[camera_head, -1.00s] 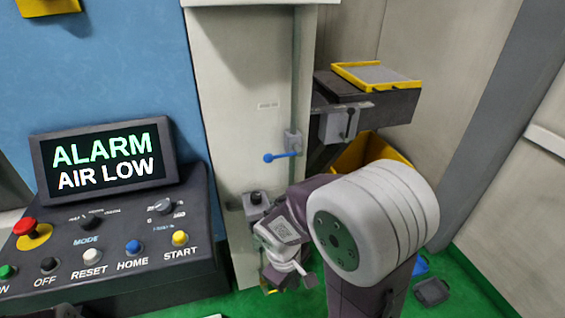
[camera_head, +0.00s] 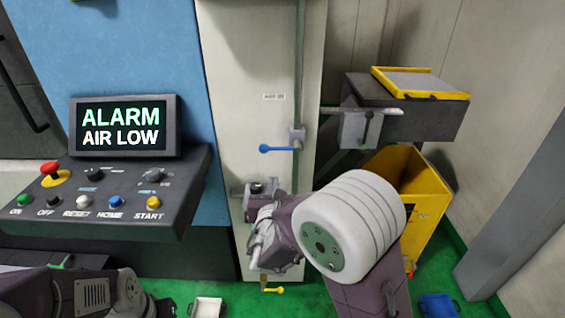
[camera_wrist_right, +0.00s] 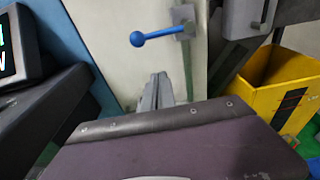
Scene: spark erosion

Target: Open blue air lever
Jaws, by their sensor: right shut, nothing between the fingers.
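The blue air lever (camera_head: 278,149) is on the pale machine column. Its handle lies about level, with the round knob at the left end and a grey valve body at the right. It also shows in the right wrist view (camera_wrist_right: 150,37). My right gripper (camera_head: 258,246) is below the lever in the head view, apart from it. In the right wrist view its fingers (camera_wrist_right: 157,92) are together and empty, pointing up toward the column below the lever. My left arm shows at the bottom left of the head view; its finger state is not clear.
A control console (camera_head: 105,210) with an "ALARM AIR LOW" screen (camera_head: 122,126) stands left. A yellow bin (camera_head: 428,190) and grey ledge (camera_head: 430,115) are right. A yellow lever (camera_head: 273,290) is low on the column.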

